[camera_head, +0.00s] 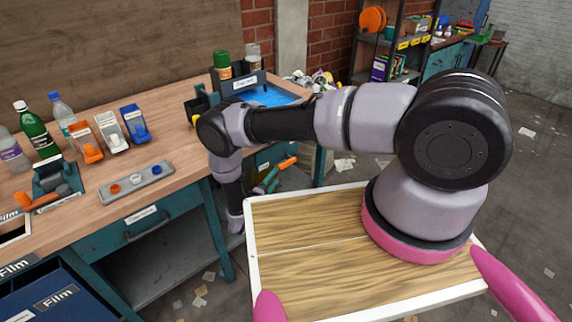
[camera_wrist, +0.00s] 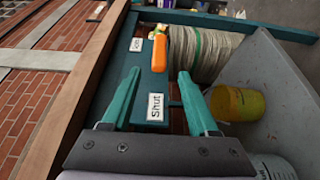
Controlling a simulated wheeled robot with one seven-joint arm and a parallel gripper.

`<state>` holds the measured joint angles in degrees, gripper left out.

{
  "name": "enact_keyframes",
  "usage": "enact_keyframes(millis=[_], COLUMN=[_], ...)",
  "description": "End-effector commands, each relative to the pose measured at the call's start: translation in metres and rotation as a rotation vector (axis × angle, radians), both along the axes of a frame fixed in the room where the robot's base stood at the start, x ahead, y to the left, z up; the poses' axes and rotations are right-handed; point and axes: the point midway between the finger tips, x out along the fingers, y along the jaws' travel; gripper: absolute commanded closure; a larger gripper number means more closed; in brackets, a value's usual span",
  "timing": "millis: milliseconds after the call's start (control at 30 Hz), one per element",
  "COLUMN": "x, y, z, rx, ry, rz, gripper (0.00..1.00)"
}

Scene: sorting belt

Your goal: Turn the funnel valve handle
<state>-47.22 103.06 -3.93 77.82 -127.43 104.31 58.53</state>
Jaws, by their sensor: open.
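The orange valve handle (camera_wrist: 159,52) shows in the wrist view on a dark teal panel (camera_wrist: 155,85), just beyond my fingertips. A white label reading "Shut" (camera_wrist: 155,106) lies on the panel below the handle, and a smaller label (camera_wrist: 137,45) sits at its upper left. My gripper (camera_wrist: 160,74) is open, its two teal fingers spread on either side of the panel strip. Nothing is between the fingertips that I can see held. I cannot tell if a finger touches the panel. In the head view the gripper's tips cannot be made out.
A yellow bucket (camera_wrist: 240,104) and a grey sheet-like wall (camera_wrist: 275,75) lie right of my fingers. A pale ribbed roll (camera_wrist: 200,52) is behind the handle. In the head view, a workbench (camera_head: 180,100) holds bottles and small bins; my wooden tray (camera_head: 310,275) is in front.

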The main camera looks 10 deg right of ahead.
Motion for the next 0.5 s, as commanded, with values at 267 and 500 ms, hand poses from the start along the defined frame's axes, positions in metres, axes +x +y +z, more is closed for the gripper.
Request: enact_keyframes(millis=[267, 500], x=[0.042, 0.069], y=[-0.035, -0.054], z=[0.001, 0.001], rx=[0.001, 0.0], ry=[-0.001, 0.0], rz=[-0.007, -0.005], gripper=[0.4, 0.4])
